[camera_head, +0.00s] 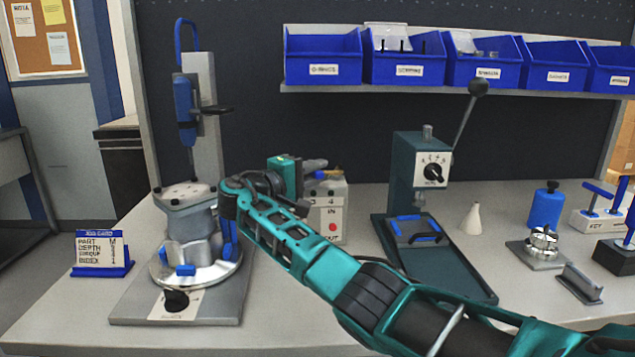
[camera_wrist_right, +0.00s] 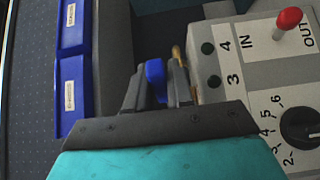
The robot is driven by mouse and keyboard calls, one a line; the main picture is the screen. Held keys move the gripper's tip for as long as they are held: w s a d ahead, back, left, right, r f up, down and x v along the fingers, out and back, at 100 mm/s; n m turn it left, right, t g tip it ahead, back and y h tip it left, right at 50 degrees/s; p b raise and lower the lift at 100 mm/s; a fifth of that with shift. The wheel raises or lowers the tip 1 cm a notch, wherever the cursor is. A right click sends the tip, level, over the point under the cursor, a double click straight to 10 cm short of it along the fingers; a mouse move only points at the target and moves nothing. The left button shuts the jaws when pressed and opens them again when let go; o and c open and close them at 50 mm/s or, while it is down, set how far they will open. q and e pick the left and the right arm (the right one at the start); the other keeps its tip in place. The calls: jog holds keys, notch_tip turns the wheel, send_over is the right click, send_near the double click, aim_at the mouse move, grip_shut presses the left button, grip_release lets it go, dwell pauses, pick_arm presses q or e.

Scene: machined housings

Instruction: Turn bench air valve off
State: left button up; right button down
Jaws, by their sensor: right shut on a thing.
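The bench air valve's blue lever (camera_wrist_right: 155,78) shows between the fingers of my right gripper (camera_wrist_right: 157,88) in the wrist view. A brass fitting (camera_wrist_right: 179,56) sits just beyond it, beside a grey box (camera_wrist_right: 235,75) marked 3, 4, IN and OUT. In the head view my right gripper (camera_head: 314,166) reaches over the top of the grey box (camera_head: 331,222), its fingers shut around the lever. The fingers and arm hide most of the valve, so the lever's exact angle is hard to tell. My left gripper is not in view.
A fixture with a round silver base (camera_head: 178,274) stands left of my right arm. A green press (camera_head: 405,172) with a lever stands to the right. Blue bins (camera_head: 322,58) line a shelf behind. A white cone (camera_head: 472,219) stands on the bench.

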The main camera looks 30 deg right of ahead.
jog(key=shift+a+m+g+b, duration=0.25)
jog(key=shift+m+g+b, duration=0.3)
jog(key=shift+g, duration=0.25)
jog(key=c, duration=1.1)
grip_release()
jog(key=a, duration=0.4)
jog(key=s+a, duration=0.1)
jog(key=a, duration=0.3)
jog(key=s+a, duration=0.1)
jog(key=a, duration=0.3)
jog(key=shift+a, duration=0.35)
jog(key=shift+c, duration=0.3)
